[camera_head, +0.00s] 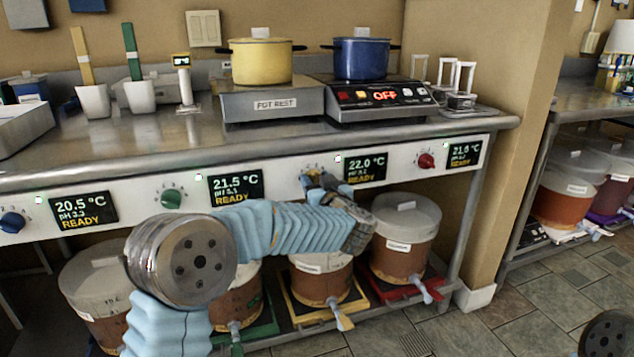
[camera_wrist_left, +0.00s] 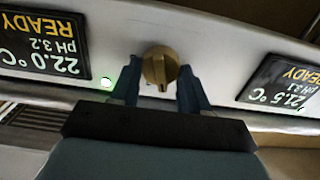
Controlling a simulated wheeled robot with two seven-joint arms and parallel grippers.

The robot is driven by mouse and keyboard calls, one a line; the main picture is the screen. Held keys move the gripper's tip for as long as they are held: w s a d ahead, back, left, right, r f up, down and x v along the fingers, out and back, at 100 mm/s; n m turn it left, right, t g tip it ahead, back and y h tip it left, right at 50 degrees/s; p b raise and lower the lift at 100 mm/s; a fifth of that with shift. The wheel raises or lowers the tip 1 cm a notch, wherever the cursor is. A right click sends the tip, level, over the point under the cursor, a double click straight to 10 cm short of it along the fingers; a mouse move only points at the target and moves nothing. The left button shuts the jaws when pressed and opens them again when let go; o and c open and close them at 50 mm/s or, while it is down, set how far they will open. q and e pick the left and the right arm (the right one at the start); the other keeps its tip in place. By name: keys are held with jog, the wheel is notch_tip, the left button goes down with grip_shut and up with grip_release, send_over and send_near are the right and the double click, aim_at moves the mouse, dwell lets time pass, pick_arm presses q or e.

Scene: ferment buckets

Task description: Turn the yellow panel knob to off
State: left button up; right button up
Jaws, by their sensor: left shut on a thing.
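The yellow panel knob (camera_wrist_left: 160,66) shows in the wrist view, on the pale panel between two displays. My left gripper (camera_wrist_left: 158,88) has one blue finger on each side of the knob and is shut on it. In the head view my left gripper (camera_head: 318,182) is at the panel, left of the display (camera_head: 366,168) reading 22.0 °C, pH 3.2 and READY. There the gripper mostly hides the knob. I cannot tell which mark the knob points to. My right gripper is not in view.
Green (camera_head: 172,198), red (camera_head: 426,161) and blue (camera_head: 12,222) knobs sit along the same panel. Lidded buckets (camera_head: 405,235) stand below it.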

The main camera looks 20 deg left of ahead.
pick_arm(q)
jog(key=shift+f+n, duration=0.1)
jog(key=shift+n, duration=0.2)
jog(key=n+b, duration=0.2)
jog(key=shift+n, duration=0.4)
jog(key=n+b, duration=0.1)
jog(key=n, duration=0.1)
jog(key=n+b, duration=0.1)
jog(key=shift+s+a+f+n, duration=0.1)
jog(key=shift+f+n, duration=0.05)
jog(key=shift+n, duration=0.25)
jog(key=shift+n+b, duration=2.4)
jog(key=shift+n, duration=1.1)
jog(key=shift+a, duration=0.1)
jog(key=o, duration=1)
jog(key=shift+s, duration=0.1)
